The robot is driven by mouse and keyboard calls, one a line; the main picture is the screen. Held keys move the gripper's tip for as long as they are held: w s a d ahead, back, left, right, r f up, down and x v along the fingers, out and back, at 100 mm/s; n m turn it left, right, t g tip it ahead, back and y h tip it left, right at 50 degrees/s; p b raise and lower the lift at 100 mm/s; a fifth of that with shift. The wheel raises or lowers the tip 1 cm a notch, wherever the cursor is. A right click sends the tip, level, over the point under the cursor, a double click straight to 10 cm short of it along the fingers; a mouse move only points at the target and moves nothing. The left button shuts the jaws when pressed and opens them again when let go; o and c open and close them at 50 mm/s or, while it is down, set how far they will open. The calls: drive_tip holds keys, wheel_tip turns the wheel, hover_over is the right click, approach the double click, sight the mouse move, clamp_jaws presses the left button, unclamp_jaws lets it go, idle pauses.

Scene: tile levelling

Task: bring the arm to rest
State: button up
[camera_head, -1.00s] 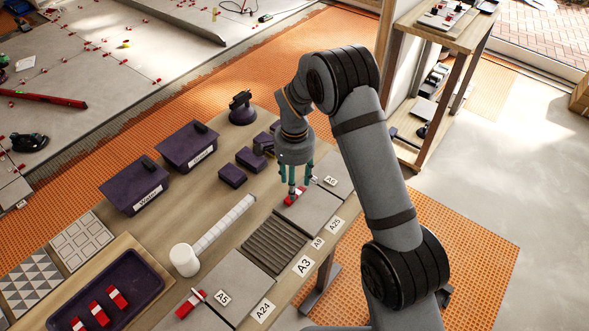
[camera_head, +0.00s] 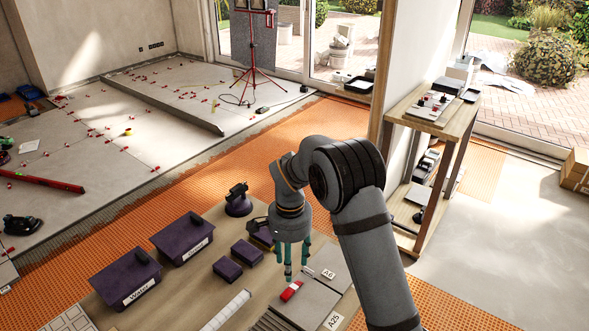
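My gripper (camera_head: 297,272) hangs at the end of my arm, pointing down over the bench in the head view. Its teal fingers are spread apart with nothing seen between them. A red wedge clip (camera_head: 291,291) lies just below the fingertips, beside a grey tile labelled A6 (camera_head: 335,258). The gripper appears clear of the clip. The arm is bent, with its elbow high in the middle of the view.
A wooden shelf (camera_head: 432,120) stands right of my arm. Orange matting covers nearby floor.

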sight(291, 292)
wheel_tip(291, 292, down, 12)
idle(0.6)
drive_tip(key=shift+r, duration=0.15)
